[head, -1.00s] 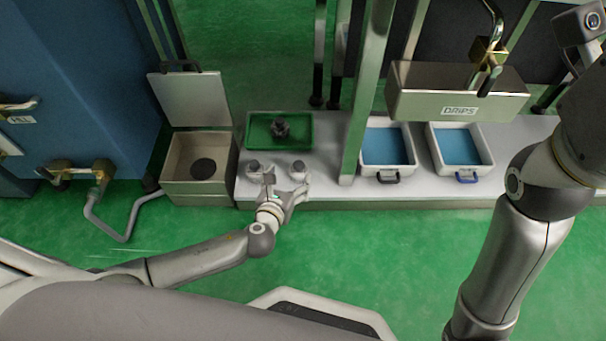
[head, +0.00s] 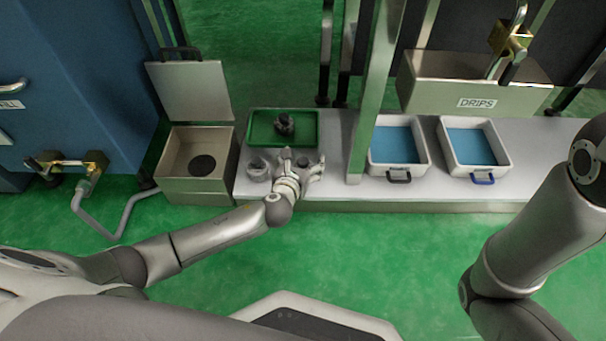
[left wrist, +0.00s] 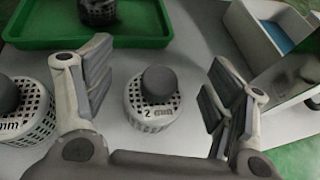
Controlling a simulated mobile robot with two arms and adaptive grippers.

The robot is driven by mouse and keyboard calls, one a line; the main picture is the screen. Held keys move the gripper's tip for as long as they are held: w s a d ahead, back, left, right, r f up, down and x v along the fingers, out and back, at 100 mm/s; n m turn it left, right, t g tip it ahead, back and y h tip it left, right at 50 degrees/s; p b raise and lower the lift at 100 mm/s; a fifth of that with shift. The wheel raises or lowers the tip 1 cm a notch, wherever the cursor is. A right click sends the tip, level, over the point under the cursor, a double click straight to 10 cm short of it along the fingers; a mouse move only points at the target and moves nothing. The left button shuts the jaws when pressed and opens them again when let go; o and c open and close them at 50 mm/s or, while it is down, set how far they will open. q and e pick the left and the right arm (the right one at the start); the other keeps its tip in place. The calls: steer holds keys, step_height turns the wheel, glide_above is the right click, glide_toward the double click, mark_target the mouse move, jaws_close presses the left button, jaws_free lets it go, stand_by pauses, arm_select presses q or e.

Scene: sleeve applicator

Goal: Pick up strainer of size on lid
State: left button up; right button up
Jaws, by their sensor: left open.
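My left gripper (head: 300,160) is open at the right-hand strainer on the white bench. In the left wrist view my left gripper (left wrist: 155,100) has its fingers apart, with a grey-knobbed strainer (left wrist: 155,112) marked "2 mm" between them, apparently not touched. A second strainer (head: 258,170) stands to its left; in the left wrist view this strainer (left wrist: 25,118) shows only "mm", its number cut off. A third strainer (head: 284,124) sits in the green tray (head: 255,136). A box lid (head: 190,92) stands raised; I can read no size on it. My right gripper is out of view.
The open box (head: 172,152) with a dark disc inside stands left of the bench (head: 335,185). A metal post (head: 367,110) rises right of my gripper. Beyond it are two blue-filled trays (head: 395,146) (head: 474,146) and a "DRIPS" box (head: 440,90).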

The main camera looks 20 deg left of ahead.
arm_select(q)
steer(key=shift+w+f, duration=0.1)
steer(key=shift+w, duration=0.3)
steer(key=c, duration=1.1)
steer(key=shift+c, duration=0.2)
